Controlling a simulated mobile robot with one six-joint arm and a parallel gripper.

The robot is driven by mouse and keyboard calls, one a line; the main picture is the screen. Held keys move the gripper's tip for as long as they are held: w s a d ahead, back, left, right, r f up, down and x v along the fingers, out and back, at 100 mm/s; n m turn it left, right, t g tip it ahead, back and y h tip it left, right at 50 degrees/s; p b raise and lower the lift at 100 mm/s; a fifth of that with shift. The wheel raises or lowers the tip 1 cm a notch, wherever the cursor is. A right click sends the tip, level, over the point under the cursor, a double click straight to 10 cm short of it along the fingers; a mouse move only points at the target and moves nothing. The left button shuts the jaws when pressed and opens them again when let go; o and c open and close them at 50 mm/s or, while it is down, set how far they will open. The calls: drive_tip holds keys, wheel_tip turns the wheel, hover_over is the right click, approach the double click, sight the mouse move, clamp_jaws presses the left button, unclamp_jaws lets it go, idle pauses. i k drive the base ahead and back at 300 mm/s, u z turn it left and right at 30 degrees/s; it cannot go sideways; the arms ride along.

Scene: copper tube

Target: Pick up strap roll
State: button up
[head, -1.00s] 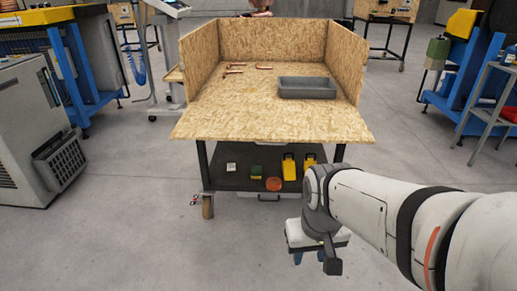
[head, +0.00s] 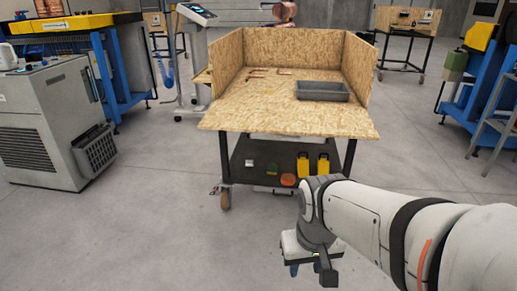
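An orange-red round item (head: 288,180), which looks like the strap roll, lies on the dark lower shelf (head: 245,170) of the wooden-topped cart, near the shelf's front edge. My gripper (head: 305,268) hangs at the end of my arm, in front of the cart and lower in the picture than the roll, apart from it. Its fingers are small and partly hidden by the wrist, so I cannot tell whether they are open or shut.
Two yellow items (head: 312,164), a green item (head: 272,169) and a white item (head: 249,163) share the shelf. The cart's wooden top (head: 260,118) overhangs it and bears a grey tray (head: 321,91) and copper pieces. A grey machine (head: 50,125) stands left. Floor in front is clear.

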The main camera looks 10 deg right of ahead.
sight(289, 179)
drive_tip(key=z, duration=0.05)
drive_tip(key=i, duration=1)
drive_tip(key=u, duration=0.05)
